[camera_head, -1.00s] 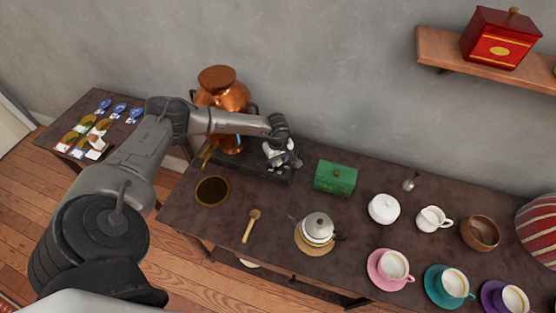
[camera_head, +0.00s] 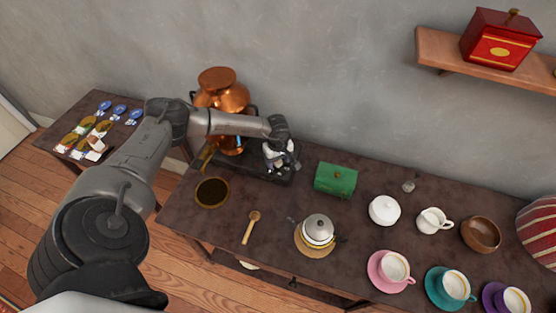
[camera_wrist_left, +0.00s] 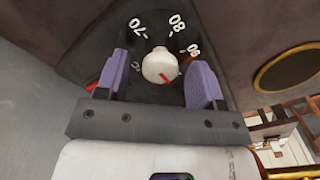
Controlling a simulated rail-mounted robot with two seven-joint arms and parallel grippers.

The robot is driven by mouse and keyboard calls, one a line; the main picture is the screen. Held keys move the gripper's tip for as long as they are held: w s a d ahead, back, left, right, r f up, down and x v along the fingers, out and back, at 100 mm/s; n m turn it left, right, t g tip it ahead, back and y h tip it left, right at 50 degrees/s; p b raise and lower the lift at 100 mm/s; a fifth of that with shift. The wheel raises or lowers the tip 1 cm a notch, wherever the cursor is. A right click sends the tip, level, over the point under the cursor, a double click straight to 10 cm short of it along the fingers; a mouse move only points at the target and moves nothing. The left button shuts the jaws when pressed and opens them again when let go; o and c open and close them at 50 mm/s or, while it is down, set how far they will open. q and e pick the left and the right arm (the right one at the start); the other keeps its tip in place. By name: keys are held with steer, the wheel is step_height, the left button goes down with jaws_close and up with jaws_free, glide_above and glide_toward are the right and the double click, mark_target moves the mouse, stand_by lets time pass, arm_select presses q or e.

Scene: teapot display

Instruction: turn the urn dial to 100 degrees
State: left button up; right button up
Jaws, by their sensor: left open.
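The copper urn (camera_head: 227,95) stands on a dark base (camera_head: 264,171) at the back left of the table. In the left wrist view the urn dial is a cream knob (camera_wrist_left: 160,66) with a red pointer mark toward its lower right. White numbers 70, 80 and 90 show around it on a dark face (camera_wrist_left: 157,30); other markings are partly hidden. My left gripper (camera_head: 281,158) is at the right part of the base. In the wrist view its purple finger pads (camera_wrist_left: 159,78) are open, one on each side of the knob, with visible gaps. My right gripper is not in view.
A round dark dish (camera_head: 212,192), a wooden spoon (camera_head: 251,228) and a teapot (camera_head: 318,229) are in front. Cups and saucers fill the right side. A shelf (camera_head: 480,70) hangs at upper right.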

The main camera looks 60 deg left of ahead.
arm_select(q)
step_height(320, 180, up, 14)
steer(key=p, duration=0.1)
stand_by(0.6)
steer(key=shift+f, duration=0.1)
stand_by(0.6)
